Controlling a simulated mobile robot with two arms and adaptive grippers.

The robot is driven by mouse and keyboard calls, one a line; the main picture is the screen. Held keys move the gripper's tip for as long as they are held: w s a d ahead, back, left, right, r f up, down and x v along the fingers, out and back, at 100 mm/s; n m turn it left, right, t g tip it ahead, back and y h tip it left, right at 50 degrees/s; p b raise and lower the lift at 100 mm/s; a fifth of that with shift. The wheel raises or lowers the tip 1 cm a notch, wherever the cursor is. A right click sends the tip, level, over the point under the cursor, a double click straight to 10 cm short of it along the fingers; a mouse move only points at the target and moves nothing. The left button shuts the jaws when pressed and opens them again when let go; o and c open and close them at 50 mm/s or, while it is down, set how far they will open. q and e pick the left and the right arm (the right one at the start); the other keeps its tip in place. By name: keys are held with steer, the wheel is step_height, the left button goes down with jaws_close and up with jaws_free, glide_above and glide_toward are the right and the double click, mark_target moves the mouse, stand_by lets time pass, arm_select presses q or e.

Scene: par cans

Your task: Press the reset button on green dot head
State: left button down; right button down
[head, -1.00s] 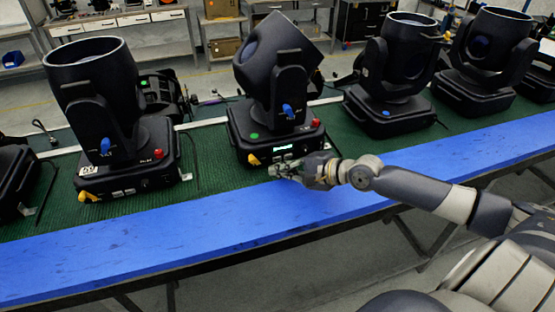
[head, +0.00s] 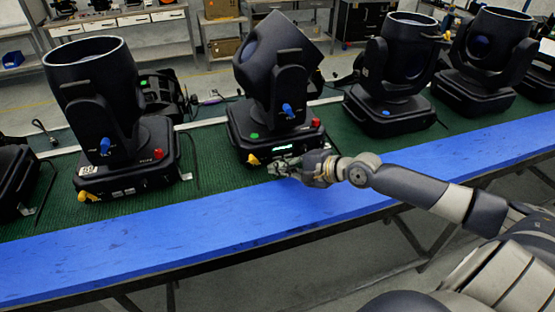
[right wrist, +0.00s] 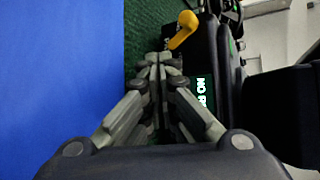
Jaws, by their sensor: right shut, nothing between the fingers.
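The green dot head (head: 278,95) is a black moving light with its can tilted, in the middle of the head view. A green dot (head: 254,136) marks its base. Its base front carries a lit green display (head: 283,148), a yellow connector (head: 254,159) and a red knob (head: 316,123). In the right wrist view the yellow connector (right wrist: 184,29) and display (right wrist: 201,94) show close by. My right gripper (head: 274,168) is shut and empty, just in front of the base's lower front. Its fingertips (right wrist: 160,58) point toward the yellow connector's side. I cannot make out a reset button or any contact.
A head with a blue dot (head: 392,75) stands to the right, another head (head: 484,60) beyond it. A white-labelled head (head: 115,115) stands to the left. The blue strip (head: 190,228) along the table's front edge is clear.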

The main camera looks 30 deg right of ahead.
steer(key=shift+w+d, duration=0.1)
steer(key=shift+w, duration=0.25)
stand_by(0.7)
steer(key=shift+r, duration=0.1)
steer(key=shift+s+p, duration=0.5)
steer(key=shift+p, duration=0.25)
steer(key=shift+s+a, duration=0.15)
steer(key=shift+a, duration=0.05)
steer(key=shift+s, duration=0.15)
